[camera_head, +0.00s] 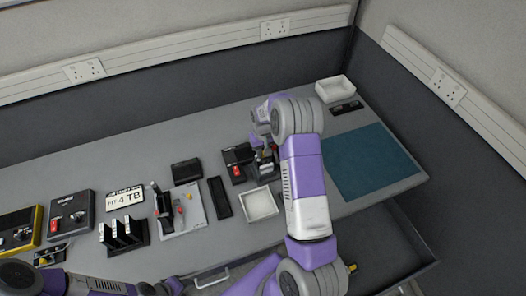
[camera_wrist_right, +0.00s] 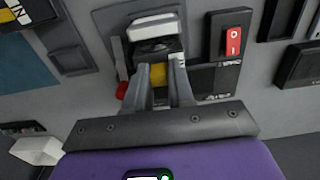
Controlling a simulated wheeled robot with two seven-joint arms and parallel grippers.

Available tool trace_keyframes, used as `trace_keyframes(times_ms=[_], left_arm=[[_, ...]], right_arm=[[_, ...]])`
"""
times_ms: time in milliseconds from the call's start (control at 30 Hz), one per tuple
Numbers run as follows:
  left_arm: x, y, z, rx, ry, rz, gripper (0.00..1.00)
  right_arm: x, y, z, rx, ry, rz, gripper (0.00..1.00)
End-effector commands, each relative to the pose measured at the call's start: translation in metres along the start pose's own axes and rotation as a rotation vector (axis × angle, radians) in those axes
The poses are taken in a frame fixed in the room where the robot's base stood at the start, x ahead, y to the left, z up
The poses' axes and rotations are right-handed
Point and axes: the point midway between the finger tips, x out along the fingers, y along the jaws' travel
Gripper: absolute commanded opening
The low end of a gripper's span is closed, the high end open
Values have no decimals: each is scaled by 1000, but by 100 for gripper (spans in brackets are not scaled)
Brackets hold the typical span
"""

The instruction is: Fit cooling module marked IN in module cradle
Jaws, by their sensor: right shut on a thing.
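My right gripper (camera_wrist_right: 160,88) is shut on a dark module with a yellow band (camera_wrist_right: 158,74) between the fingers and a pale block at its far end. A grey frame (camera_wrist_right: 112,22) lies around or just behind the module, likely the module cradle; whether the module is seated in it I cannot tell. A dark part with an IN label (camera_wrist_right: 22,12) shows at the upper left of the right wrist view. In the head view my right gripper (camera_head: 263,160) is partly hidden by its own arm. My left gripper (camera_head: 163,287) is at the bottom edge, its fingertips unclear.
A black unit with a red switch (camera_wrist_right: 232,40) stands close beside the right gripper. A white tray (camera_head: 260,204), a long black block (camera_head: 220,198) and a teal mat (camera_head: 368,160) are nearby. A white bin (camera_head: 335,89) stands at the back right. Several devices fill the left side.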

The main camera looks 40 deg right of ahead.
Motion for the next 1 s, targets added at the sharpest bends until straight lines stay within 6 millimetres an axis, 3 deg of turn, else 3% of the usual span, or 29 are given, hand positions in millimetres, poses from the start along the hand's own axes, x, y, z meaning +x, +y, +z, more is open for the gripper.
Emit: trace_keyframes(times_ms=[1000], left_arm=[[9, -3, 0, 0, 0, 0, 43]], right_arm=[[11, 0, -1, 0, 1, 0, 0]])
